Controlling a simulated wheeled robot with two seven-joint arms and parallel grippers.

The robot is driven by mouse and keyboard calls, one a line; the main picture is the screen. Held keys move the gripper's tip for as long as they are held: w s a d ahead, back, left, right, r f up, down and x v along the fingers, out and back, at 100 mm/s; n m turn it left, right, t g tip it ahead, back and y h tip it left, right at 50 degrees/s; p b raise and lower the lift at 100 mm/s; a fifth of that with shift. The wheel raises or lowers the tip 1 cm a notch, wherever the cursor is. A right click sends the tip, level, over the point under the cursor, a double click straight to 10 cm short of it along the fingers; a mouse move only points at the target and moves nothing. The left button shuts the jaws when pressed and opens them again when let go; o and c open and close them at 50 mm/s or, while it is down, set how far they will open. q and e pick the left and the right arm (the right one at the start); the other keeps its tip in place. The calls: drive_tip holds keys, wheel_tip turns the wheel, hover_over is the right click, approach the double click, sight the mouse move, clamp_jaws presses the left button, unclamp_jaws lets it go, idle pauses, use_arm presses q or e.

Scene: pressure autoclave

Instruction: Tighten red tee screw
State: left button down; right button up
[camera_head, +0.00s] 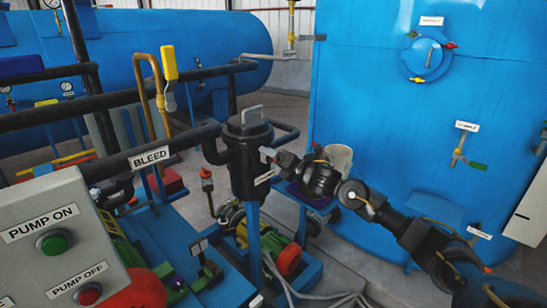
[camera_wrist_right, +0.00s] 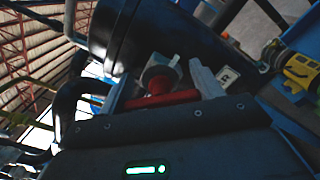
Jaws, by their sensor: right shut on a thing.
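The red tee screw (camera_wrist_right: 160,103) shows in the right wrist view as a red crossbar with a dark round stem end behind it. It lies across the space between the two pale fingers of my right gripper (camera_wrist_right: 164,88), which is shut on it. The black filter housing (camera_wrist_right: 160,35) is just beyond the screw. In the head view my right gripper (camera_head: 272,157) reaches in from the right to the side of that black housing (camera_head: 247,165). There the screw is hidden by the gripper. My left gripper is not in view.
A grey panel with a green PUMP ON button (camera_head: 54,242) stands at the lower left. Black pipes, one labelled BLEED (camera_head: 148,157), run to the housing. A large blue tank (camera_head: 375,100) stands behind my right arm. A yellow-handled valve (camera_head: 169,65) rises at the back left.

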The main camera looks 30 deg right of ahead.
drive_tip(key=m+p, duration=0.1)
drive_tip(key=m, duration=0.2)
drive_tip(key=shift+d+m, duration=0.1)
drive_tip(key=shift+m, duration=0.3)
drive_tip(key=m+p, duration=0.1)
drive_tip(key=m, duration=0.2)
drive_tip(key=shift+m, duration=0.3)
drive_tip(key=m+p, duration=0.2)
drive_tip(key=m, duration=0.1)
drive_tip(key=shift+m, duration=0.3)
drive_tip(key=m+p, duration=0.2)
drive_tip(key=m, duration=0.1)
drive_tip(key=shift+m+p, duration=0.3)
drive_tip(key=shift+p, duration=0.05)
drive_tip(key=m+p, duration=0.4)
drive_tip(key=m, duration=0.2)
drive_tip(key=m+p, duration=0.3)
drive_tip(key=m, duration=0.1)
drive_tip(key=shift+f, duration=0.1)
drive_tip(key=shift+f+m+p, duration=0.1)
drive_tip(key=shift+m+p, duration=0.3)
drive_tip(key=shift+m, duration=0.4)
